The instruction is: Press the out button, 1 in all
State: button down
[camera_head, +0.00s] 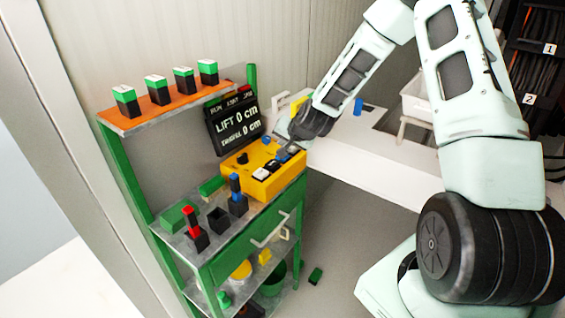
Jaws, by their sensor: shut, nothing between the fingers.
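A yellow control box (262,188) stands on the green bench, with several small dark and pale buttons or knobs on its top. A pale-topped button (261,174) sits near its front. I cannot read any label, so I cannot tell which one is the out button. My gripper (284,154) is shut and empty, pointing down at the right part of the box top. Its fingers hide some of that top, and I cannot tell whether they touch a button.
A black display (233,121) reading LIFT 0 cm stands behind the box. Green-topped blocks (156,90) line the orange shelf (178,105). A red piece (192,222) and a blue piece (236,186) stand upright in black holders at the front. A white table (375,163) lies to the right.

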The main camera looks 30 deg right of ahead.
jog(key=shift+f+b, duration=0.4)
jog(key=shift+f, duration=0.55)
jog(key=shift+f, duration=0.1)
dwell(1.2)
jog(key=shift+f+b, duration=0.3)
jog(key=shift+b, duration=0.1)
jog(key=shift+f+b, duration=0.5)
jog(key=shift+f, duration=0.05)
dwell(0.6)
jog(key=shift+r, duration=0.2)
jog(key=shift+r+p, duration=0.7)
jog(key=shift+r, duration=0.1)
jog(key=shift+r+p, duration=1.75)
jog(key=shift+r, duration=0.8)
